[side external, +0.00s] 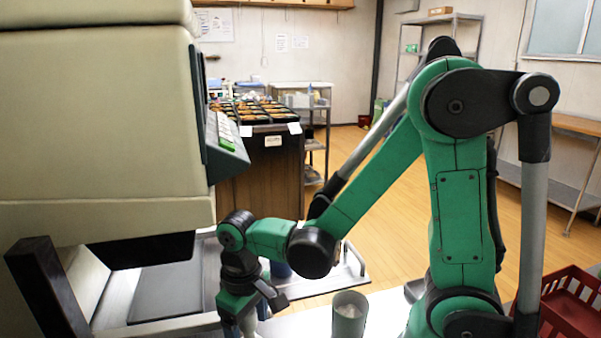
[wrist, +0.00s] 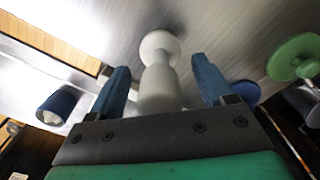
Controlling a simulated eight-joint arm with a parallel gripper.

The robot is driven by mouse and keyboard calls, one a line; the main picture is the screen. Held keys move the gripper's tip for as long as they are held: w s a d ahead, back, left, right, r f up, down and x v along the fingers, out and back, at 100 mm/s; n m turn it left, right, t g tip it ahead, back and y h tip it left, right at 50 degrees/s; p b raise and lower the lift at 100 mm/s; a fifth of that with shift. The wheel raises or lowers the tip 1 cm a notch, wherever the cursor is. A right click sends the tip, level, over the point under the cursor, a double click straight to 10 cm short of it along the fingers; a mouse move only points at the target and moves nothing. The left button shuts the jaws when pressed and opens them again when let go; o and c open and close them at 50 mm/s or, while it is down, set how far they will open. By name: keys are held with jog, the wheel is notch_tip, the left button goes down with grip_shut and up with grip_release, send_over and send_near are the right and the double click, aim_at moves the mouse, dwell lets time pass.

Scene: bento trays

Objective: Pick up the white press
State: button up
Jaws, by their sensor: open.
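The white press (wrist: 160,88) shows in the wrist view as a pale stem with a round knob, on or above a grey metal surface. My gripper (wrist: 159,68) has its two blue fingers apart, one on each side of the press. There is a visible gap between each finger and the press in the picture; I cannot tell the depth between them. In the side view my gripper (side external: 250,302) points down low beside the big cream machine. The press cannot be made out clearly there.
In the wrist view a blue cup (wrist: 57,106) lies left and a green press-like piece (wrist: 295,57) right. A blue round thing (wrist: 246,92) is partly behind the right finger. In the side view a grey cup (side external: 349,318) stands right of my gripper, beyond it a red crate (side external: 572,308).

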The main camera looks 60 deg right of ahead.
grip_shut()
jog(key=shift+r, duration=0.2)
dwell(0.3)
notch_tip(320, 180, up, 20)
jog(key=shift+f, duration=0.2)
dwell(0.5)
